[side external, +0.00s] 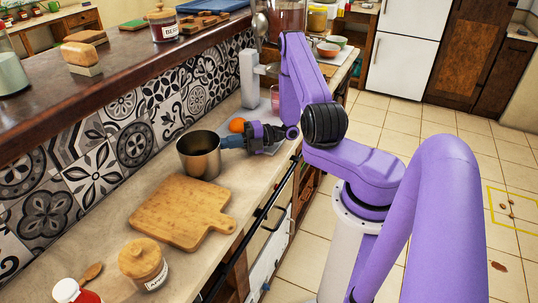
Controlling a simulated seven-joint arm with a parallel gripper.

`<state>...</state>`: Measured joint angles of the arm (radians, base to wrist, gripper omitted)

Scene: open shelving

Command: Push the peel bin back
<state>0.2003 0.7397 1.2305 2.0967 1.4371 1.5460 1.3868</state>
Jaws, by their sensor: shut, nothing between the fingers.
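A shiny metal bin (199,158), open at the top and dark inside, stands upright on the counter near the patterned tile wall. I take it to be the peel bin. My gripper (224,142) is shut and empty. Its fingertips are at the right side of the bin's wall, close to the rim. They look in contact with it, but I cannot tell for sure from this angle. My gripper's fingers point left along the counter. The bin's inside bottom is hidden.
An orange (237,125) sits just behind my gripper. A wooden cutting board (182,212) lies in front of the bin, with a lidded jar (142,262) nearer. The tile wall (133,142) bounds the counter's back. A juicer-like appliance (250,80) stands farther along.

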